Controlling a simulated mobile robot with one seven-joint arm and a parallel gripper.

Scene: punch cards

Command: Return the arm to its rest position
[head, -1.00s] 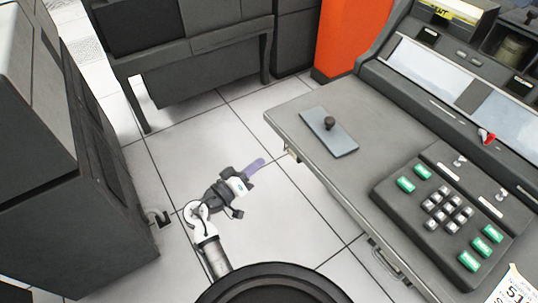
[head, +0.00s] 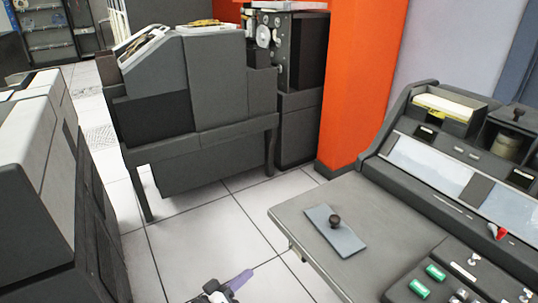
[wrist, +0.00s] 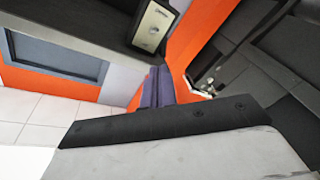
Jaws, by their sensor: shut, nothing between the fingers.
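My gripper (head: 242,277) shows at the bottom edge of the head view, over the tiled floor and left of the grey desk (head: 297,213). Its purple fingers are together and hold nothing. The rest of my arm is cut off below the picture. In the wrist view the purple fingers (wrist: 158,84) stick up past a dark bar, pressed side by side.
A flat plate with a dark knob (head: 335,230) lies on the desk. The console has green buttons (head: 436,272). A dark grey machine (head: 190,115) stands behind, an orange pillar (head: 362,85) beside it, and a cabinet (head: 60,190) at left. Bare floor lies between.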

